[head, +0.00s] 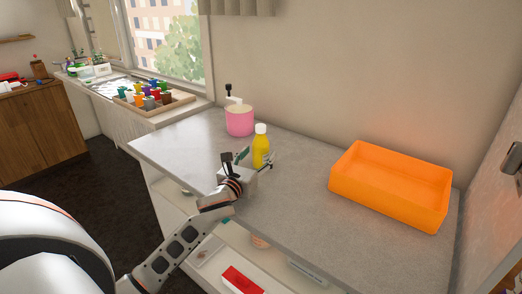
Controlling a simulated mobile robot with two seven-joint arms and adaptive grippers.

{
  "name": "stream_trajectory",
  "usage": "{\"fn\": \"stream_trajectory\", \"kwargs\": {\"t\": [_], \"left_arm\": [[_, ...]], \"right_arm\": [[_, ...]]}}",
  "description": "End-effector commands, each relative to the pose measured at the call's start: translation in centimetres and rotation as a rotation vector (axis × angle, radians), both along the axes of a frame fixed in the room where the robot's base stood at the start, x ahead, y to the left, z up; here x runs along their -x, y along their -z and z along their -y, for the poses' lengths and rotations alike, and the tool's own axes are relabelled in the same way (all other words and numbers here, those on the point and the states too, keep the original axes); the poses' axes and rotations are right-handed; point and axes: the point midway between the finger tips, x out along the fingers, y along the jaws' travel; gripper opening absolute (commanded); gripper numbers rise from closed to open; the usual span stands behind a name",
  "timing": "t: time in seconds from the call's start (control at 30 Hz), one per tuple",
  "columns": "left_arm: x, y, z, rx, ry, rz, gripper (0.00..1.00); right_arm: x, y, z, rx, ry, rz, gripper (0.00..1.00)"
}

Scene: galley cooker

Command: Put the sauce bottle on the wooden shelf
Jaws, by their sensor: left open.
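The sauce bottle (261,149), yellow with a white cap, stands upright on the grey counter (300,186). My left gripper (255,157) is open at the near side of the bottle. Its fingers point toward the bottle, one on each side of its lower part; I cannot tell whether they touch it. The bottle's base is partly hidden by the gripper. A thin wooden shelf (17,39) is on the wall at the far upper left, small in view. My right gripper is not in view.
A pink pot (239,121) with a crank stands behind the bottle. A large orange bin (390,187) is on the counter's right. A wooden tray (180,104) of colourful pots sits by the window. A wooden cabinet (38,130) stands far left, with dark floor between.

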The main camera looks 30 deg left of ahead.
Motion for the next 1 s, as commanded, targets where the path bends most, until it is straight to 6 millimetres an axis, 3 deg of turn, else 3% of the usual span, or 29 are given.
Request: {"fn": "stream_trajectory", "kwargs": {"t": [0.2,0.47,0.67,1.0], "left_arm": [[-2.4,0.1,-0.4,0.0,0.0,0.0,0.57],[-2.6,0.0,-0.5,-0.001,0.0,0.0,0.57],[-2.6,0.0,-0.5,-0.001,0.0,0.0,0.1],[-2.6,-0.3,-0.5,-0.001,0.001,0.002,0.06]], "right_arm": [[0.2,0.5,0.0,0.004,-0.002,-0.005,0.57],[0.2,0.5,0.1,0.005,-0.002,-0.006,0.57],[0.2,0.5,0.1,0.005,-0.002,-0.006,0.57],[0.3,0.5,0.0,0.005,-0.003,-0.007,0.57]]}}
